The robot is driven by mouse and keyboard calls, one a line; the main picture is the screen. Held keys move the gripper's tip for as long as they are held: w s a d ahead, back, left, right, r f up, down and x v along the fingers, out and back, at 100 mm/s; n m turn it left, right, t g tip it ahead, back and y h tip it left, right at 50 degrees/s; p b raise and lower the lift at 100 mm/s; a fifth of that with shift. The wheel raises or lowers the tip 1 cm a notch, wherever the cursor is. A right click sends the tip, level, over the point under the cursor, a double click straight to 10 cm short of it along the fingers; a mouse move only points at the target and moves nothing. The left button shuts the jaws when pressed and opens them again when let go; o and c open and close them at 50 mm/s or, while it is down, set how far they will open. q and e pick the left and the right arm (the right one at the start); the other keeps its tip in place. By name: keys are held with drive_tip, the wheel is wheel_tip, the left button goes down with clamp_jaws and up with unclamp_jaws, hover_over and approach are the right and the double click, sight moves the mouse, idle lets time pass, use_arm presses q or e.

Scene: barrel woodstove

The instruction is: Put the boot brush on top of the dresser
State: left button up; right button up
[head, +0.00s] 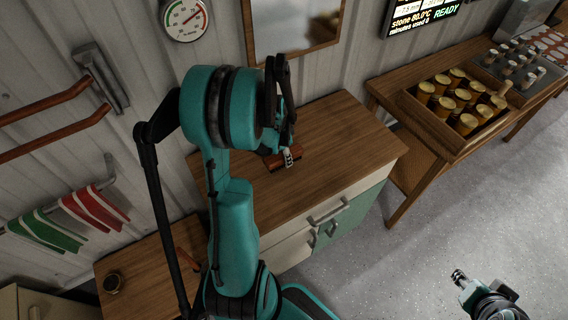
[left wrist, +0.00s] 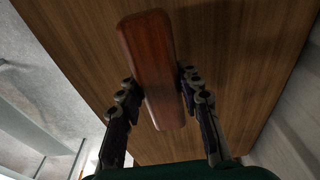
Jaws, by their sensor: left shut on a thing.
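The boot brush (head: 276,163) is a reddish-brown wooden block, seen over the dresser top in the head view. In the left wrist view the brush (left wrist: 150,62) lies lengthwise between my fingers. My left gripper (head: 290,156) is shut on it, with one finger at each long side (left wrist: 158,92). The dresser (head: 345,135) has a wooden top, pale drawers and a green door; its top also fills much of the left wrist view (left wrist: 240,50). I cannot tell whether the brush touches the top. My right gripper (head: 459,277) is over the floor at lower right, its jaws unclear.
The dresser top around the brush is clear. A bench at right carries a wooden tray (head: 448,142) of several yellow-topped jars. A mirror (head: 290,20) and a dial (head: 186,18) hang on the wall.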

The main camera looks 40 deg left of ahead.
use_arm(q)
wheel_tip(320, 180, down, 4)
drive_tip(key=shift+f+b, duration=0.1)
drive_tip(key=shift+b, duration=0.55)
drive_tip(key=o, duration=0.8)
drive_tip(key=shift+f, duration=0.1)
drive_tip(key=shift+c, duration=0.2)
drive_tip(key=o, duration=0.4)
drive_tip(key=shift+o, duration=0.2)
